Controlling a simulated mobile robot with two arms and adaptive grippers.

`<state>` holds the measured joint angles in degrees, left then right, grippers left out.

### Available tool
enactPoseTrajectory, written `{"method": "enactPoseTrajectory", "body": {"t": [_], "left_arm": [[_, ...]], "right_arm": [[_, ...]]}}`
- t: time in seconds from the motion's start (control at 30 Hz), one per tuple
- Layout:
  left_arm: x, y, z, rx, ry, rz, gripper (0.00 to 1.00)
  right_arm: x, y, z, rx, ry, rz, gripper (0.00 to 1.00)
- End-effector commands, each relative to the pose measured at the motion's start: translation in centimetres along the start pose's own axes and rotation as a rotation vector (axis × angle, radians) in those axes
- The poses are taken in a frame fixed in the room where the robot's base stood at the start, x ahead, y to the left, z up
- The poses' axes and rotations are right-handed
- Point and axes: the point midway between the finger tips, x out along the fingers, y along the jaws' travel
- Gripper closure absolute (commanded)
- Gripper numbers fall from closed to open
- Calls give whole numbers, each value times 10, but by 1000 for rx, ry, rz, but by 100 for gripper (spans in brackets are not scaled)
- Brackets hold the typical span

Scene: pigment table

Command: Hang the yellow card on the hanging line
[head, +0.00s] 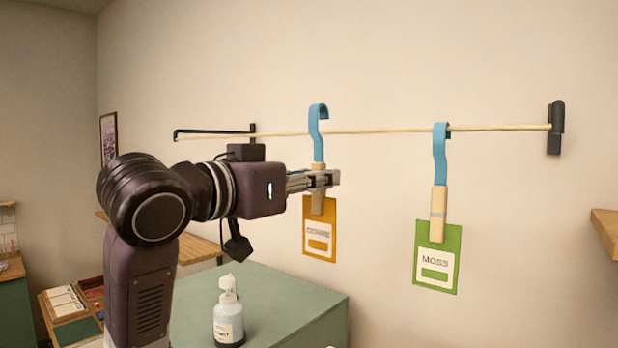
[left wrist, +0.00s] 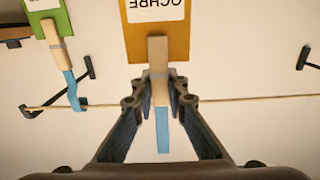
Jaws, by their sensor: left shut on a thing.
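The yellow card (head: 319,232), labelled OCHRE, hangs from a wooden peg with a blue hook (head: 316,128). My left gripper (head: 322,180) is shut on the peg; the left wrist view shows the fingers (left wrist: 159,92) on both sides of the peg (left wrist: 157,58), with the card (left wrist: 133,35) beyond. The hanging line (head: 390,130) is a thin pale rod along the wall. The hook's curved top stands above the line's height, and its shank crosses in front of it. I cannot tell whether hook and line touch. My right gripper is not in view.
A green card (head: 437,262) labelled MOSS hangs from the line by a blue hook, to the right. A dark bracket (head: 555,128) holds the line's right end. A bottle (head: 228,318) stands on a green cabinet (head: 285,300) below. A shelf (head: 606,230) juts in at right.

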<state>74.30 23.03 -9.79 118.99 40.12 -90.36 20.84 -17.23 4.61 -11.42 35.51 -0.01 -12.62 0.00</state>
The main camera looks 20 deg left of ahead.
Motion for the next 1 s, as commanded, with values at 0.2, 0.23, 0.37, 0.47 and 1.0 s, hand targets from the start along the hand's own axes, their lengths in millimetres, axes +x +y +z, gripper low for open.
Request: {"method": "enactPoseTrajectory", "body": {"t": [0.2,0.23,0.37,0.47,1.0], "left_arm": [[18,0,0,-1,-2,0,100],[20,0,0,-1,-1,0,100],[31,1,0,-1,-2,1,100],[39,0,0,-2,-1,1,100],[73,0,12,0,0,0,100]], "right_arm": [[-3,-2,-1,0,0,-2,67],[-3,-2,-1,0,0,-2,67],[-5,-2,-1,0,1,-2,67],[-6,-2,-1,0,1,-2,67],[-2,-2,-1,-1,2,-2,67]]}}
